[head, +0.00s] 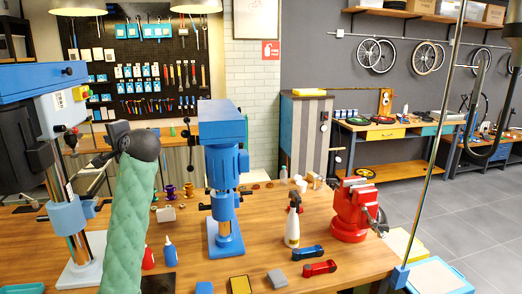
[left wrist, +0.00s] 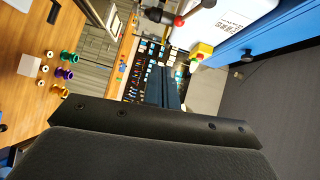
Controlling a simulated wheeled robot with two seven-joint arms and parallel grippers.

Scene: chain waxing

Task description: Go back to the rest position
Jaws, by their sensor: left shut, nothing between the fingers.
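My left arm, in a green padded sleeve, rises from the bottom of the head view. Its dark wrist and left gripper (head: 117,132) are at the top, raised above the wooden workbench (head: 185,238), beside the large blue drill press at the left. In the left wrist view the dark gripper body (left wrist: 155,122) fills the bottom, with the narrow fingers (left wrist: 170,88) beyond it. The gripper is shut and empty. Its fingertips are hard to make out in the head view. My right gripper is in neither view.
A blue drill press (head: 225,165) stands mid-bench, with a white spray bottle (head: 293,222) and red vise (head: 352,210) to its right. The large drill press (head: 45,85) is close at left. Small coloured spools (left wrist: 67,73) lie on the bench. Grey floor at right is open.

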